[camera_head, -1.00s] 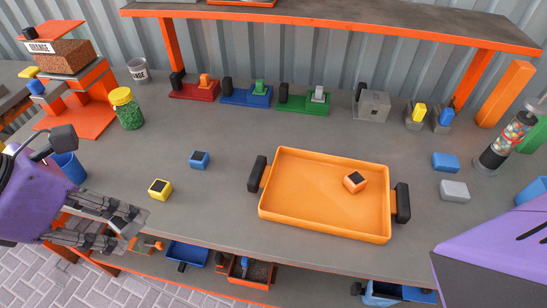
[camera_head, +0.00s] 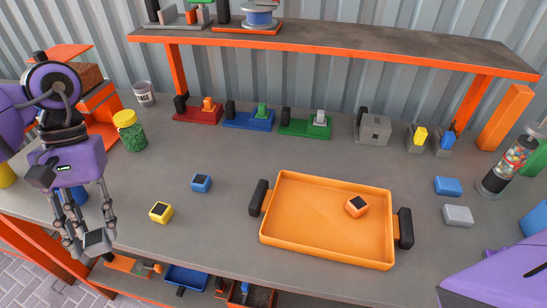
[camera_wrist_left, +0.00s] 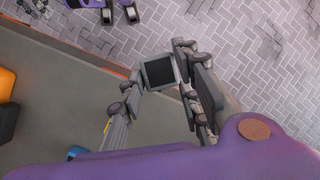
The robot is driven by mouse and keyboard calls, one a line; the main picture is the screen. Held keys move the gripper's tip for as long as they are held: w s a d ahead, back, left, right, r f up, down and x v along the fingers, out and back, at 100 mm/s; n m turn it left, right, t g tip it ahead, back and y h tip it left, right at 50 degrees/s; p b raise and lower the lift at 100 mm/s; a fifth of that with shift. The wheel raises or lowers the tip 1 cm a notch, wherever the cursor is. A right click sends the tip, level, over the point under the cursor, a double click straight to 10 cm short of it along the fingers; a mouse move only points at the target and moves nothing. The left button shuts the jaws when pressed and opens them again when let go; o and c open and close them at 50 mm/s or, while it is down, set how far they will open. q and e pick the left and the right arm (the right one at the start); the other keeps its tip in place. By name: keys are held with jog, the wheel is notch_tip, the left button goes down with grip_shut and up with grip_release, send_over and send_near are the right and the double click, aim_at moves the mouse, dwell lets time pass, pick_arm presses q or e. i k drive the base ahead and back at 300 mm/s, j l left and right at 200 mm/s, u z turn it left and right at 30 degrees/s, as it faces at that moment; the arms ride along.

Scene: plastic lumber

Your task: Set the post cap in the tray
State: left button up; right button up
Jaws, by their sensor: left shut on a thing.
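A grey post cap with a dark square top (camera_head: 97,240) is between the fingertips of my left gripper (camera_head: 95,238), near the table's front left edge. The gripper points down and is shut on the cap. In the left wrist view the cap's dark face with its pale rim (camera_wrist_left: 159,72) shows between the fingers. The orange tray (camera_head: 320,248) with black handles lies on the table, well to the right of this gripper. An orange cap (camera_head: 357,206) with a dark top lies inside the tray. My right gripper is out of view.
A yellow cap (camera_head: 160,212) and a blue cap (camera_head: 201,183) lie between my left gripper and the tray. A green-filled jar (camera_head: 131,134) stands behind. Blue (camera_head: 448,186) and grey (camera_head: 458,215) blocks lie right of the tray. A shelf (camera_head: 350,50) spans the back.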

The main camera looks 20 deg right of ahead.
aim_at(305, 200)
jog(key=z, duration=0.35)
jog(key=k+j+z, duration=0.1)
jog(key=z, duration=0.25)
jog(key=k+z, duration=0.1)
jog(key=z, duration=0.25)
